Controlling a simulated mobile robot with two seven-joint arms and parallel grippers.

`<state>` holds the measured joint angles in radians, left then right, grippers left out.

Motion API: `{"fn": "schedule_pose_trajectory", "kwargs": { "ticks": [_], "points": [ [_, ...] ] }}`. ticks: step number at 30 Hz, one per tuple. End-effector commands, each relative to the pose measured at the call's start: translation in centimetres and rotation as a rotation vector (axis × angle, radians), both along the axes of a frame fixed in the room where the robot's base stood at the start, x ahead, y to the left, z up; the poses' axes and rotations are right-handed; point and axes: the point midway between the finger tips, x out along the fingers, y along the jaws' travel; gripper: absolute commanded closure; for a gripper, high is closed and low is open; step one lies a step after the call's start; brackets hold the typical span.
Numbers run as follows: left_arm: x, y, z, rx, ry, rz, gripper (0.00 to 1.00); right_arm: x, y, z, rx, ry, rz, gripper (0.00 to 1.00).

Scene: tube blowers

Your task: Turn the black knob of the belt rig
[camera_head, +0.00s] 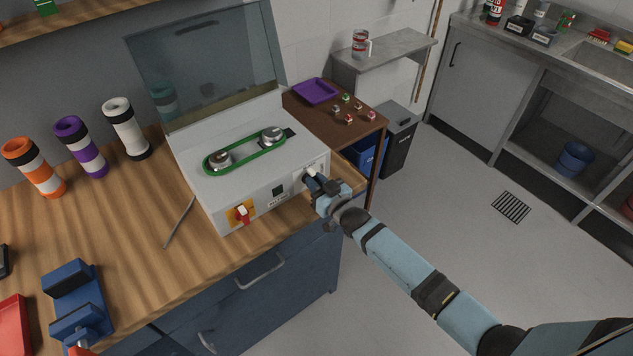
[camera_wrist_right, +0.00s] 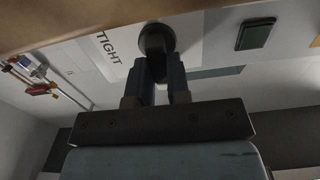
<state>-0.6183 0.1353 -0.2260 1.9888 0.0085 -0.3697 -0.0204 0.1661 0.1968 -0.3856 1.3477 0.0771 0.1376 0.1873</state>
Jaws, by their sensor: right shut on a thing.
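The belt rig (camera_head: 255,190) is a white box with a raised clear lid, standing on the wooden counter. A green belt (camera_head: 243,152) runs around two metal pulleys on its top. The black knob (camera_wrist_right: 157,40) is on the rig's front face, beside a label reading "TIGHT" in the right wrist view. My right gripper (camera_head: 312,177) is at the right end of the front face; its fingers also show in the right wrist view (camera_wrist_right: 160,75), shut on the knob. In the head view the knob is mostly hidden by the gripper. My left gripper is not in view.
A red switch on a yellow plate (camera_head: 241,213) and a dark green button (camera_head: 278,190) are on the same front face. A thin rod (camera_head: 179,222) lies on the counter to the left. A brown side table (camera_head: 335,125) stands behind the rig's right side.

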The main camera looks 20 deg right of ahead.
Motion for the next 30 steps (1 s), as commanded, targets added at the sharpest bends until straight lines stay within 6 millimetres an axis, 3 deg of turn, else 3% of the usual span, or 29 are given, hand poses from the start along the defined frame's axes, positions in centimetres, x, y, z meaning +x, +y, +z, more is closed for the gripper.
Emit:
{"fn": "schedule_pose_trajectory", "kwargs": {
  "ticks": [17, 18, 21, 30],
  "points": [
    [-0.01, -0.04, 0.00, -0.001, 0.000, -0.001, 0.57, 0.00, 0.02, 0.04, -0.035, -0.014, 0.000, 1.00],
    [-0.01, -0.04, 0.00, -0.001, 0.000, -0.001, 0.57, -0.01, 0.03, 0.04, -0.035, -0.014, 0.000, 0.81],
    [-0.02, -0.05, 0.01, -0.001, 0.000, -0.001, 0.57, -0.01, 0.03, 0.03, -0.034, -0.014, 0.000, 0.58],
    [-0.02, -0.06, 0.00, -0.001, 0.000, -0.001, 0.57, -0.12, 0.00, -0.02, -0.034, -0.012, 0.000, 0.57]
  ]
}}
